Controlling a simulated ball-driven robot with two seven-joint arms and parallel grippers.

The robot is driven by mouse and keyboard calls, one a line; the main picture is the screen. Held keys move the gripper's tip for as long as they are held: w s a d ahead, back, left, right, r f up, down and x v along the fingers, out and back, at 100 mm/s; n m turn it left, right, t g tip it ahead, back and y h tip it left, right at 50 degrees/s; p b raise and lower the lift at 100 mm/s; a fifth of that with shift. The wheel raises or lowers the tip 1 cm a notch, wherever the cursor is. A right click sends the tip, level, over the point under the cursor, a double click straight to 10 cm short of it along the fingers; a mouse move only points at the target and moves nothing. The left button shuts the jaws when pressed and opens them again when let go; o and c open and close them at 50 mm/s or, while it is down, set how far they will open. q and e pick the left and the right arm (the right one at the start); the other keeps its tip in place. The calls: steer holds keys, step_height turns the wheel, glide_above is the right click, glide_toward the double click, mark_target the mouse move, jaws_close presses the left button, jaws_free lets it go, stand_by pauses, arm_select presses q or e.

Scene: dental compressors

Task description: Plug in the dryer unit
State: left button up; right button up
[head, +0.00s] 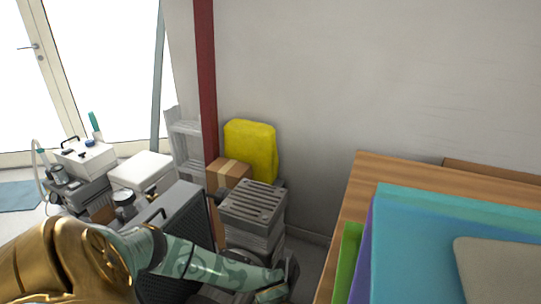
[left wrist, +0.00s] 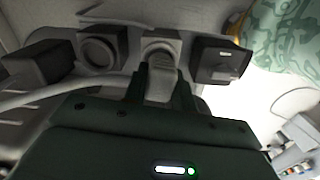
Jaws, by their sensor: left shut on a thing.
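In the left wrist view, my left gripper (left wrist: 160,88) is shut on a light grey plug (left wrist: 161,72). The plug is lined up with a pale socket on a grey power strip (left wrist: 128,47) and overlaps its lower part. I cannot tell whether it is seated or just in front. A pale cable (left wrist: 55,92) runs off to the left. In the head view my left arm reaches down to the lower middle, and the gripper's fingers and plug are not clear there. A grey ribbed-top unit (head: 254,205), possibly the dryer, stands beyond the arm. My right gripper is not in view.
On the strip, an empty round socket (left wrist: 97,50) is left of the plug and a black block (left wrist: 219,61) is right. A mesh-sided machine (head: 178,224), cardboard box (head: 229,171) and yellow container (head: 250,148) crowd the wall. A wooden table (head: 368,183) stands at right.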

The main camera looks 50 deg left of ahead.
arm_select(q)
steer(key=shift+f, duration=0.2)
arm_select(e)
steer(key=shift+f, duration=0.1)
arm_select(q)
steer(key=shift+f+b, duration=0.55)
steer(key=shift+f, duration=0.2)
steer(key=o, duration=1.1)
steer(key=shift+c, duration=0.2)
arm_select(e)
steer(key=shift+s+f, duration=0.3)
arm_select(q)
steer(key=shift+r+p, duration=0.3)
steer(key=shift+r, duration=0.15)
step_height(320, 180, up, 7)
steer(key=p, duration=0.4)
steer(key=shift+w+r, duration=0.1)
steer(key=shift+r, duration=0.05)
step_height(320, 180, up, 8)
steer(key=p, duration=0.3)
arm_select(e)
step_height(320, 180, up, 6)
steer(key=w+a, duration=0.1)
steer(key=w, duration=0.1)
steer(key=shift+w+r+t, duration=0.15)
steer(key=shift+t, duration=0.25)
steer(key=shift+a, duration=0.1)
